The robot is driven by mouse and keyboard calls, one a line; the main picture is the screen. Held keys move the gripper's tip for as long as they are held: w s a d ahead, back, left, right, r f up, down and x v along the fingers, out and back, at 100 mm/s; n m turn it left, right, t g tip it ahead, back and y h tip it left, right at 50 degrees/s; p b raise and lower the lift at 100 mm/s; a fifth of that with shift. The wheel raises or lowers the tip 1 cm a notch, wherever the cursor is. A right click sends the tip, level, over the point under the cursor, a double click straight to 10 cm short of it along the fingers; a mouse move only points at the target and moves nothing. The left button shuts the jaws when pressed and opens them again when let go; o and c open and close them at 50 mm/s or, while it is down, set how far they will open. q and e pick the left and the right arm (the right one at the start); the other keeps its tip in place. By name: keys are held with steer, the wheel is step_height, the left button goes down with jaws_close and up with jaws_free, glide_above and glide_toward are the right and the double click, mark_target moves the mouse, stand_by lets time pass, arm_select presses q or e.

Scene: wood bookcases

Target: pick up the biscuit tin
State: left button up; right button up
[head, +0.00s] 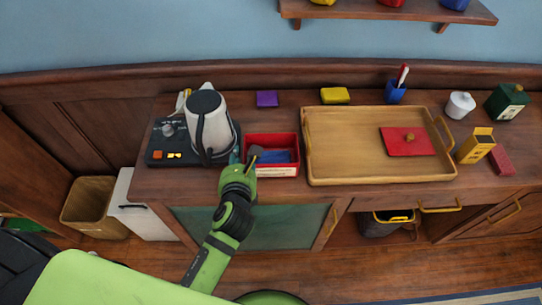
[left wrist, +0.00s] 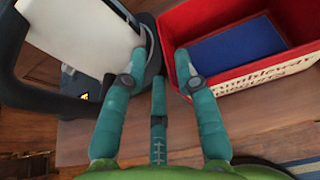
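The biscuit tin (head: 272,141) is an open red box with a cream lettered front, on the counter right of the kettle. It holds something flat and blue (left wrist: 237,48). In the left wrist view the tin (left wrist: 285,75) is at upper right. My left gripper (head: 244,157) is at the tin's left side, fingers apart. In the left wrist view, one finger of my left gripper (left wrist: 166,62) overlaps the tin's near left corner and another is on the kettle side. Contact cannot be told. My right gripper is out of view.
A white kettle (head: 204,105) on a black base stands close left of the gripper. A wooden tray (head: 350,160) with a red knobbed lid (head: 408,147) lies right of the tin. Purple (head: 267,99) and yellow (head: 335,96) blocks lie behind.

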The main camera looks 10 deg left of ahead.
arm_select(q)
steer(key=x, duration=0.5)
steer(key=shift+w+d+f, duration=0.1)
steer(key=shift+d, duration=0.1)
jaws_close()
